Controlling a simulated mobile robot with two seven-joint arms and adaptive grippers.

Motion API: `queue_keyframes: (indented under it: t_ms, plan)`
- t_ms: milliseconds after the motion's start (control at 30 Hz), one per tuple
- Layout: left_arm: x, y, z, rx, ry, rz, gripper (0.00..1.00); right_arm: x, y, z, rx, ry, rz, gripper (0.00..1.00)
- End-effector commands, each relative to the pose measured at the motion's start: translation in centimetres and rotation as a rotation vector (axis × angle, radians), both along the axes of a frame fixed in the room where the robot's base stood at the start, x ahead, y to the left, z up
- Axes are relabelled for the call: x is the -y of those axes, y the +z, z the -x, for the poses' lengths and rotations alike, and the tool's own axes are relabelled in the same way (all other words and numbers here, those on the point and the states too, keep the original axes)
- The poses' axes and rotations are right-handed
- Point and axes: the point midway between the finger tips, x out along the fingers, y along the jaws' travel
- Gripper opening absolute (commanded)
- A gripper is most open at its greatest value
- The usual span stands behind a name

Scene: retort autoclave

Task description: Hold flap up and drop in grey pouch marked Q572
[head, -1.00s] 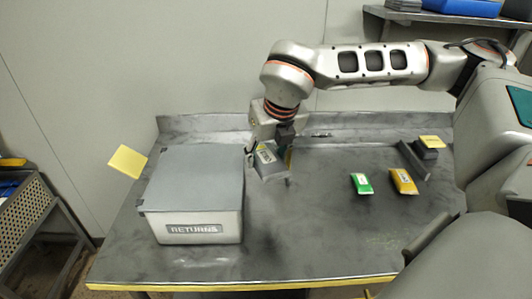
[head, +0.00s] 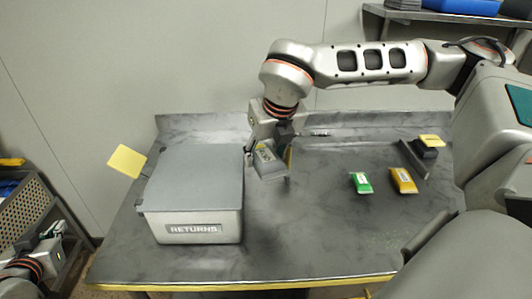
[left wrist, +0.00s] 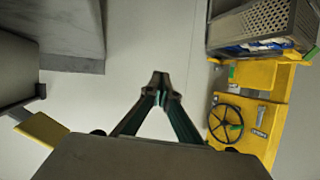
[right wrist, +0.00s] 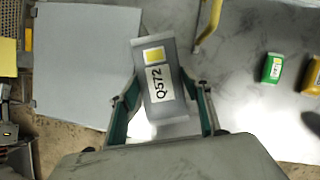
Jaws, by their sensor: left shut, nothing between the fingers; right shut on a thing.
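A grey box (head: 198,236) marked RETURNS stands on the table's left part. Its grey flap (head: 195,180) lies down over the top; it also shows in the right wrist view (right wrist: 80,60). A yellow tab (head: 126,161) sticks out beside the flap's left side and shows in the left wrist view (left wrist: 42,130). My right gripper (head: 268,150) is shut on the grey pouch (right wrist: 160,88), marked Q572 with a yellow patch, just right of the box. My left gripper (head: 60,230) is shut and empty, left of the box and apart from the tab; it points over floor in its wrist view (left wrist: 160,80).
A green pouch (head: 361,183) and a yellow pouch (head: 403,181) lie on the table to the right. A dark block with a yellow top (head: 430,141) stands behind them. A perforated cart (head: 32,210) stands at left. The table's middle front is clear.

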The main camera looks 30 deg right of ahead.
Motion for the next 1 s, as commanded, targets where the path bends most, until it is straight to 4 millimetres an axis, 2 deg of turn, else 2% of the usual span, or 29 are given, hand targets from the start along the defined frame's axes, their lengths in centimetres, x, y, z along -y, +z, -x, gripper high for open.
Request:
queue_keyframes:
  t_ms: [33,167,267,400,500,600,733,867,1000]
  plan:
    - [0.3,2.6,-1.3,0.019,-0.002,0.004,0.00,0.0,0.0,0.0,0.001,0.000,0.000,0.23]
    - [1.3,7.8,-3.6,0.037,-0.014,0.016,0.00,0.0,0.0,0.0,0.001,0.000,0.000,0.23]
    - [2.8,11.9,-4.9,0.040,-0.039,0.033,0.00,0.0,0.0,0.0,0.001,0.000,0.000,0.23]
    - [6.4,16.4,-5.9,0.008,-0.104,0.059,0.00,0.0,0.0,0.0,0.001,0.000,0.000,0.23]
    - [9.9,18.7,-5.9,-0.045,-0.167,0.073,0.00,0.0,0.0,0.0,0.001,0.000,0.000,0.23]
    - [13.5,20.1,-5.3,-0.119,-0.230,0.071,0.00,0.0,0.0,0.0,0.001,0.000,0.000,0.23]
    - [17.4,21.1,-3.9,-0.234,-0.294,0.042,0.00,0.0,0.0,0.0,0.001,0.000,0.000,0.23]
    - [19.6,21.6,-2.5,-0.338,-0.319,-0.009,0.00,0.0,0.0,0.0,0.001,0.000,0.000,0.23]
    - [20.4,21.9,-1.4,-0.414,-0.320,-0.061,0.00,0.0,0.0,0.0,0.001,0.000,0.000,0.23]
